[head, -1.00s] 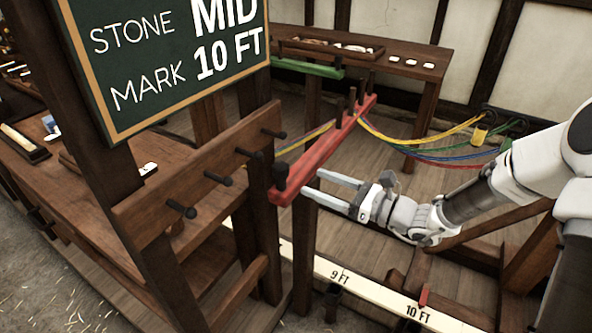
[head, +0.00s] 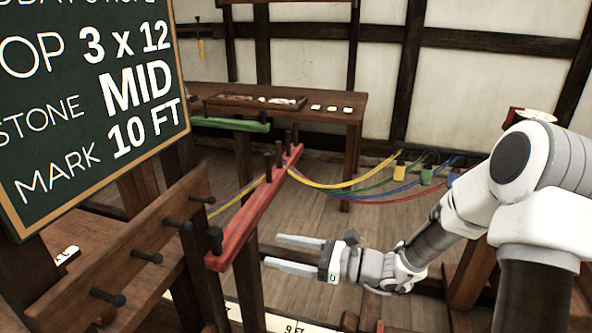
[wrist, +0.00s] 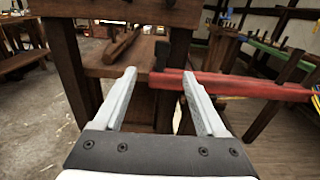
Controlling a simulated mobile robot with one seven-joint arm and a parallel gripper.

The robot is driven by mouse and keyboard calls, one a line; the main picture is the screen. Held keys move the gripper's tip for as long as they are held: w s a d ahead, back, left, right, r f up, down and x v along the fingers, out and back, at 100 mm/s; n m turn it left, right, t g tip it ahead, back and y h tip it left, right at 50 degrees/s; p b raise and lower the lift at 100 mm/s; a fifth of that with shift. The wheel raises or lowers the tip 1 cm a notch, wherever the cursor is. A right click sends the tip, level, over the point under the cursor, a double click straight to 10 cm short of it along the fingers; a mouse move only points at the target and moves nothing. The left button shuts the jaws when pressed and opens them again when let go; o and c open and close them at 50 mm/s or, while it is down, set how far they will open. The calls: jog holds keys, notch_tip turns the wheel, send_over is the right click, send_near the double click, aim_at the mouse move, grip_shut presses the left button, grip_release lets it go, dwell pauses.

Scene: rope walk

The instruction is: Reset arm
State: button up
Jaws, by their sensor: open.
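My gripper (head: 290,254) is open and empty in the head view, its two fingers pointing left just right of the near end of the red pegged bar (head: 254,212). In the wrist view my gripper (wrist: 158,88) shows its two fingers spread, with nothing between them. The red bar (wrist: 255,86) passes beyond the right fingertip there; I cannot tell whether they touch, but in the head view a gap shows.
Yellow, green, blue and red strands (head: 340,184) run from the red bar to the right. A green bar (head: 230,124) and a table (head: 340,104) stand behind. A peg rail (head: 150,245) and a chalkboard (head: 90,90) are at left. Open floor lies beyond the gripper.

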jog(key=s+r+n+g+h, duration=0.3)
jog(key=s+n+g+h, duration=0.3)
jog(key=s+n, duration=0.5)
jog(key=s+d+r+n+t+h, duration=0.35)
jog(key=s+d+n+h, duration=0.2)
jog(key=d, duration=0.35)
jog(key=s+d+r+n+t+h, duration=0.35)
jog(key=d+h, duration=0.25)
jog(key=d, duration=0.2)
notch_tip(320, 180, up, 15)
jog(key=d+p, duration=0.1)
jog(key=p, duration=1.3)
jog(key=shift+s+r+n, duration=0.2)
jog(key=shift+s+n, duration=0.15)
jog(key=shift+n, duration=0.05)
